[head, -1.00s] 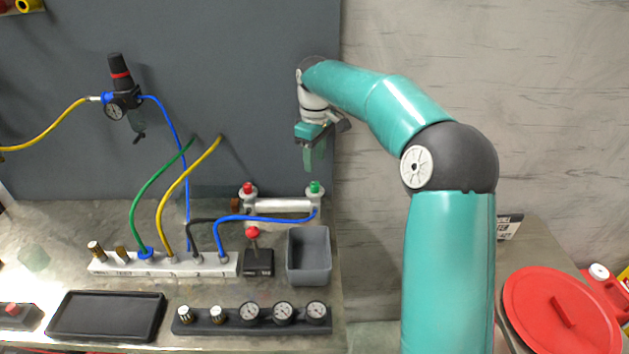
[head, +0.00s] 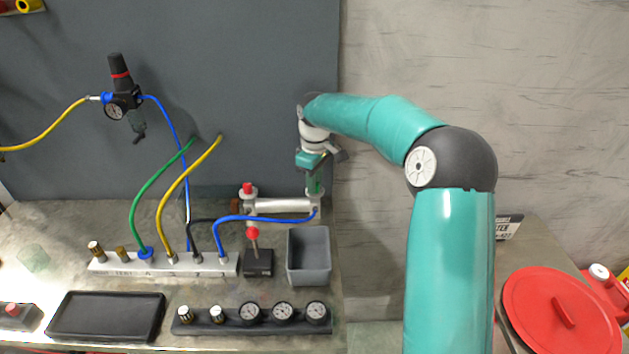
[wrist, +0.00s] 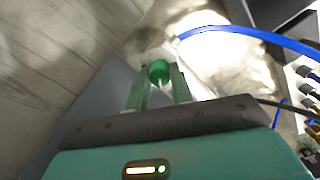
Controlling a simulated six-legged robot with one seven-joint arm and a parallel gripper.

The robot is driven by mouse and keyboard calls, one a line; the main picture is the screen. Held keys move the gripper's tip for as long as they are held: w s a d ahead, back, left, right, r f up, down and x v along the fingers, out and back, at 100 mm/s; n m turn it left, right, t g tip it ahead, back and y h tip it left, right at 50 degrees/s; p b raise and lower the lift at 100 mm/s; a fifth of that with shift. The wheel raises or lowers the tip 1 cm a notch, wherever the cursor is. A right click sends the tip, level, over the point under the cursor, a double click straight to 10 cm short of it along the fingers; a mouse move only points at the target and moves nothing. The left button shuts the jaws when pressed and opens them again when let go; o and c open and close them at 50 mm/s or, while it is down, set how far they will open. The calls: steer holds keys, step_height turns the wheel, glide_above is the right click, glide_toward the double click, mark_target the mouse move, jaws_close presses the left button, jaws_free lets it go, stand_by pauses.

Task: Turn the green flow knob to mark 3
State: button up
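The green flow knob (wrist: 158,72) shows in the wrist view between and just beyond my fingertips. My gripper (wrist: 160,82) has its two green fingers apart, one on either side of the knob; I cannot tell whether they touch it. In the head view my gripper (head: 315,186) points down over the right end of the white cylinder unit (head: 282,205), and its fingers cover the green knob there. The knob's marks cannot be made out. A red knob (head: 248,188) stands on the unit's left end.
A blue hose (head: 265,217) runs to the unit just below the green knob. A grey bin (head: 309,258) and a red-balled lever (head: 253,233) stand in front. The dark back panel (head: 240,90) rises close behind. Gauges (head: 283,313) line the front edge.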

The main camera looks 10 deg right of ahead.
steer(key=shift+m, duration=0.3)
jaws_close()
steer(key=m, duration=0.4)
steer(key=shift+m, duration=2.7)
steer(key=o, duration=0.9)
jaws_free()
